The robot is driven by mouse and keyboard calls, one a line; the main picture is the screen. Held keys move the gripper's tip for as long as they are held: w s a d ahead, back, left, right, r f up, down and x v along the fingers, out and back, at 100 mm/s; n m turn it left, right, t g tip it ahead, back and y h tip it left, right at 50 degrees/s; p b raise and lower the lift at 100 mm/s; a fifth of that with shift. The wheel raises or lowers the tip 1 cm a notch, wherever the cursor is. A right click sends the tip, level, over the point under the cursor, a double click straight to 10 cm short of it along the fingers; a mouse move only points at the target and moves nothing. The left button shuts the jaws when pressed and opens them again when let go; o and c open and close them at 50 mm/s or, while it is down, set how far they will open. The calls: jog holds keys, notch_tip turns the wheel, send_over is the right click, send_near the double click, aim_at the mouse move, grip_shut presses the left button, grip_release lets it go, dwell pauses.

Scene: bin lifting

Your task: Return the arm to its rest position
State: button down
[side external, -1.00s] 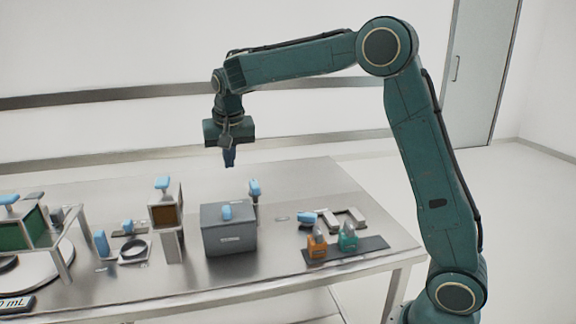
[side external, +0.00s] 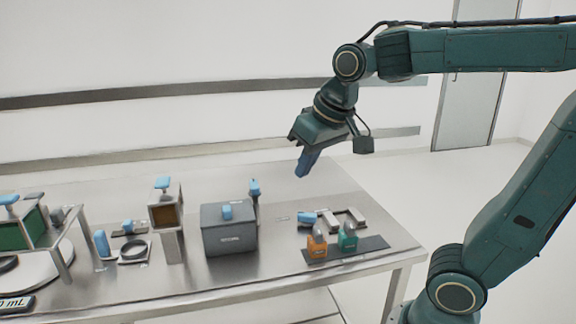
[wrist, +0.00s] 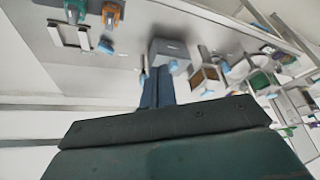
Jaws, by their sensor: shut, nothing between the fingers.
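My green arm is raised over the back right of the steel table (side external: 290,284), its upper links folded back to the right. My gripper (side external: 302,172) has blue fingers, shut and empty, tilted down in the air well above the table. In the wrist view the closed fingers of my gripper (wrist: 157,78) point toward the table, with nothing between them. The grey bin (side external: 230,240) with a blue handle on its lid stands on the table, below and left of my gripper, apart from it.
An orange bottle (side external: 317,246) and a teal bottle (side external: 348,240) stand on a dark mat at the right. A brown-fronted box (side external: 166,213) stands on a metal post left of the bin. A green-panelled stand (side external: 30,232) is at the far left. The air around my gripper is clear.

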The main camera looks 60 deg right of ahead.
jog(key=s+a+f+n+y, duration=0.1)
jog(key=s+f, duration=0.3)
jog(key=s, duration=0.6)
jog(key=shift+s+a+f+n+t, duration=0.2)
jog(key=shift+s+a+n+t, duration=0.15)
jog(key=shift+a+n, duration=0.45)
jog(key=shift+d, duration=0.1)
